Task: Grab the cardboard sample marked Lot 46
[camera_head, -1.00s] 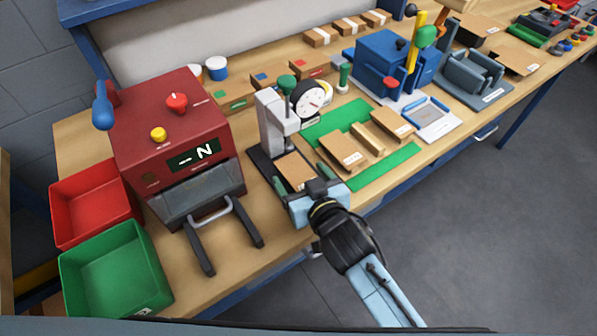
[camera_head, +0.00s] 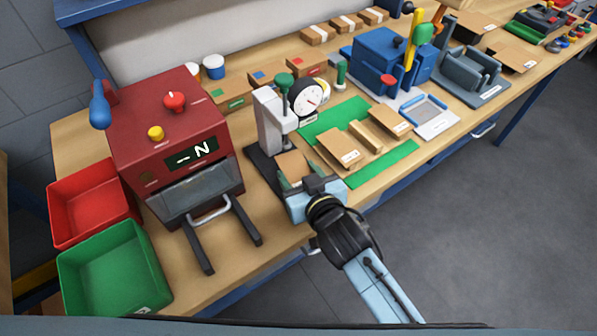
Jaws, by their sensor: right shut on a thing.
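My right gripper (camera_head: 304,180) is at the foot of the dial gauge (camera_head: 305,97), its fingers shut on the sides of a brown cardboard sample (camera_head: 290,164). That sample lies at the gauge's dark base, its front end between the fingers. Two more flat cardboard samples lie on the green mat to the right, one at the left (camera_head: 339,149) and one at the right (camera_head: 390,122), with a narrow raised block (camera_head: 365,136) between them. The small labels are too small to read, so I cannot tell which is Lot 46. My left gripper is not in view.
A red machine (camera_head: 170,125) with a display stands at the left. A red bin (camera_head: 88,205) and a green bin (camera_head: 112,270) sit beside it. A blue press (camera_head: 385,62) stands behind the green mat (camera_head: 388,165). Floor is open at the lower right.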

